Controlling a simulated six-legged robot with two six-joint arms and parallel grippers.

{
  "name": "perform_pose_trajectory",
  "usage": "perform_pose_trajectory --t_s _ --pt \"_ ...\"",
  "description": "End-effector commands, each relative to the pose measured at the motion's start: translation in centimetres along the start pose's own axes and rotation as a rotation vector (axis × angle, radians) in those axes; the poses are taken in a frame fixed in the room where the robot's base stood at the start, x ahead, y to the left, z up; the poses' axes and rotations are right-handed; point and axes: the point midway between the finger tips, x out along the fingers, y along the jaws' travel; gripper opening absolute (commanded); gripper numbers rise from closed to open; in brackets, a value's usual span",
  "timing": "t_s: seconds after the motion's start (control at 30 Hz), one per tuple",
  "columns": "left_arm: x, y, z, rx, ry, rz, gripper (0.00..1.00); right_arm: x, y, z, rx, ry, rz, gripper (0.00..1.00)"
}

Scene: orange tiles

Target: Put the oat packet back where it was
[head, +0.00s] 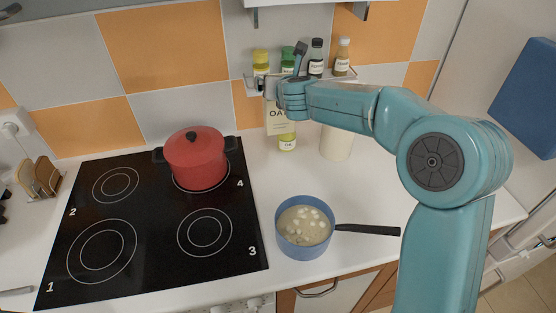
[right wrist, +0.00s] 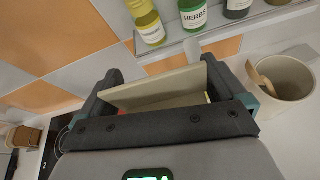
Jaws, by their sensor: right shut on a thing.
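The oat packet (head: 277,122), a pale carton with dark lettering, is upright above the back of the counter, below the spice rack. My right gripper (head: 271,93) is shut on its upper part; the hand partly covers it. In the right wrist view the packet's pale top (right wrist: 155,88) lies between the two dark fingers of the right gripper (right wrist: 160,95). I cannot tell whether the packet's bottom touches the counter. My left gripper is in neither view.
The spice rack (right wrist: 255,22) with several bottles is on the wall. A beige utensil pot (head: 337,143) stands right of the packet, and a yellow-green labelled bottle (head: 287,144) shows just below it. A red pot (head: 195,160) is on the hob; a blue saucepan (head: 303,250) stands in front.

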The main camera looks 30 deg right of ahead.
Motion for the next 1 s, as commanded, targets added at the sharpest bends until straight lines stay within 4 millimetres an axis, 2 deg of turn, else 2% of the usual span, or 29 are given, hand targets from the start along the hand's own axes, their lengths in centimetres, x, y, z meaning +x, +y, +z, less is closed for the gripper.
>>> perform_pose_trajectory --t_s 0.03,0.1,0.3,0.4,0.63,0.83,1.0 --pt "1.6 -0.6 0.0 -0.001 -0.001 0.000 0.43 0.7 -0.3 -2.1 -0.003 0.002 0.000 0.15" --pt "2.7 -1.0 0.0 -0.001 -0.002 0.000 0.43 1.4 -0.7 -4.2 -0.003 0.003 0.000 0.15" --pt "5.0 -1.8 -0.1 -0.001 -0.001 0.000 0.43 3.4 -1.6 -9.4 -0.004 0.003 -0.001 0.15" --pt "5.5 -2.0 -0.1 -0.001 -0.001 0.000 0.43 4.2 -1.9 -11.3 -0.003 0.002 -0.001 0.15" --pt "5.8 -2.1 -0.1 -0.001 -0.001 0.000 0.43 5.2 -2.2 -13.4 -0.002 0.000 -0.001 0.15" --pt "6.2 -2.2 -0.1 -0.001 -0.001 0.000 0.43 6.6 -2.7 -16.2 -0.002 0.001 0.000 0.15" --pt "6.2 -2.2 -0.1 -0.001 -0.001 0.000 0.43 6.9 -2.8 -16.9 0.000 -0.002 0.001 0.15"
